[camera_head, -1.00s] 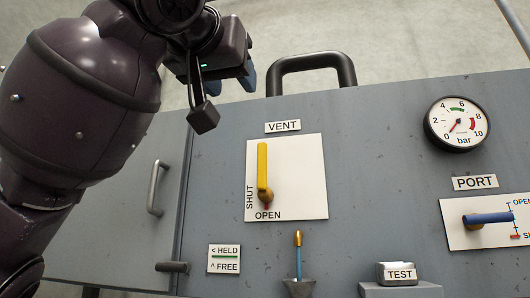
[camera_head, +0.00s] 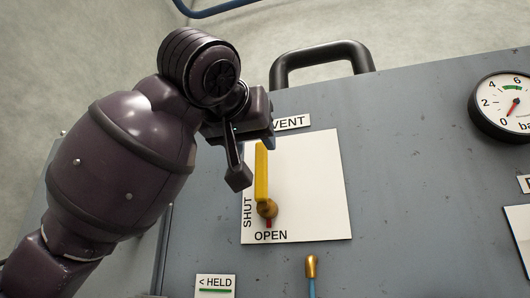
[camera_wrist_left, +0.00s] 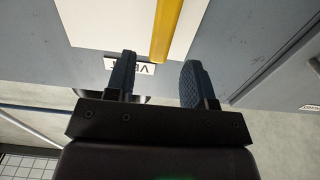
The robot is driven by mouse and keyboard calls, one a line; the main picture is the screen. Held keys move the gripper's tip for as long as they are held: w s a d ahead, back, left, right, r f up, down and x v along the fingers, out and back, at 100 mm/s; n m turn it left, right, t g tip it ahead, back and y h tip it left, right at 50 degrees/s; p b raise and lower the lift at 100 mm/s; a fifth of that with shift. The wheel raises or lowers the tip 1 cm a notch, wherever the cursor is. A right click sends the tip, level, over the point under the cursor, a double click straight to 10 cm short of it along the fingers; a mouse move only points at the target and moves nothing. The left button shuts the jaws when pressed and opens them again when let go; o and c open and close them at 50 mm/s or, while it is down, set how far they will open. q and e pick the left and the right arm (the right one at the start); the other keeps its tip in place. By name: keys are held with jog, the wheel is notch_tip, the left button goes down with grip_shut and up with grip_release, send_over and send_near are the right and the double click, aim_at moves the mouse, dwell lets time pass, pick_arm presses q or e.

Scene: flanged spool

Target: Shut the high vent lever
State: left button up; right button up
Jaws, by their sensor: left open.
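The yellow vent lever (camera_head: 262,172) points straight up from its brass pivot (camera_head: 267,209) on a white plate (camera_head: 315,190). SHUT is printed at the plate's left and OPEN below the pivot, where a red mark shows. My left gripper (camera_head: 258,140) is at the lever's top end, its fingers partly hidden behind its own body in the head view. In the left wrist view the lever (camera_wrist_left: 166,30) runs down toward the gap between the two open fingers (camera_wrist_left: 158,66); I cannot tell whether either touches it. My right gripper is out of view.
A black handle (camera_head: 320,58) rises from the top edge of the grey panel (camera_head: 410,150). A pressure gauge (camera_head: 504,105) is at the right. A brass-tipped toggle (camera_head: 312,266) and a HELD label (camera_head: 215,284) are below the plate. Bare panel lies right of the plate.

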aim_at(260, 151)
pick_arm(q)
jog(key=p+x, duration=0.2)
jog(key=x, duration=0.5)
jog(key=shift+s, duration=0.1)
grip_shut()
